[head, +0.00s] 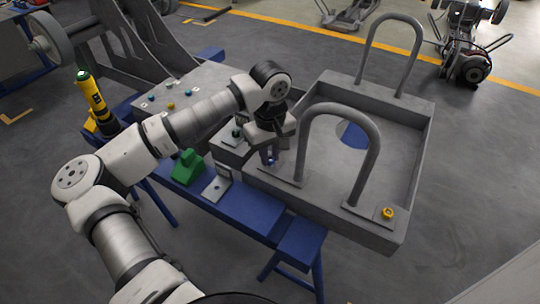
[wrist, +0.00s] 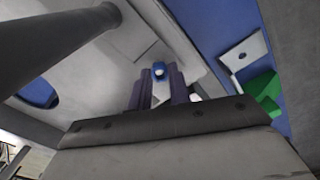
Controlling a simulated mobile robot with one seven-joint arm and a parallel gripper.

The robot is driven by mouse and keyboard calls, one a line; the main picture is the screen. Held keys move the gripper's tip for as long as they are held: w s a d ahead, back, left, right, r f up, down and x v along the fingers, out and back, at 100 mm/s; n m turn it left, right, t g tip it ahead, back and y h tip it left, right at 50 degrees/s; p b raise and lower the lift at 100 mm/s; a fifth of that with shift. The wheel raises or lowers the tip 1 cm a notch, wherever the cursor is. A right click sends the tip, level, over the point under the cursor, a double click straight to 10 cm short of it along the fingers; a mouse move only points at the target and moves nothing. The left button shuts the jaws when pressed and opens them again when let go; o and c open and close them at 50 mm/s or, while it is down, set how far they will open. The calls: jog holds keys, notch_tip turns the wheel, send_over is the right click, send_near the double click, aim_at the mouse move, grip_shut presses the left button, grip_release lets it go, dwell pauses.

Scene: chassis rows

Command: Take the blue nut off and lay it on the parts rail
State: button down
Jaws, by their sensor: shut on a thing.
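The blue nut (wrist: 158,69) shows between my fingertips in the wrist view, by the foot plate of a handle on the grey tray-like chassis (head: 420,135). My gripper (head: 269,157) points down at the chassis's near left corner and is shut on the nut. In the wrist view my gripper's fingers (wrist: 159,82) stand either side of it. Whether the nut still touches its stud I cannot tell. A blue beam (head: 245,208) runs along the chassis's near left side. Which surface is the parts rail I cannot tell for sure.
Two tall grey hoop handles (head: 375,140) rise from the chassis, one close to my gripper. A yellow nut (head: 388,213) sits at the near right corner. A green block (head: 187,167) and a small grey plate (head: 217,188) lie on the beam. Several small parts lie farther left.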

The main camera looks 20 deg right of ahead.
notch_tip(320, 180, up, 20)
dwell(0.4)
jog(key=shift+f, duration=0.15)
jog(key=m+b, duration=0.6)
jog(key=b, duration=0.3)
send_near(239, 201)
jog(key=shift+f+b, duration=2.75)
jog(key=shift+f, duration=0.05)
jog(key=shift+f+b, duration=0.6)
jog(key=shift+f, duration=0.05)
jog(key=c, duration=1.2)
grip_release()
jog(key=shift+r, duration=0.1)
jog(key=shift+r, duration=0.1)
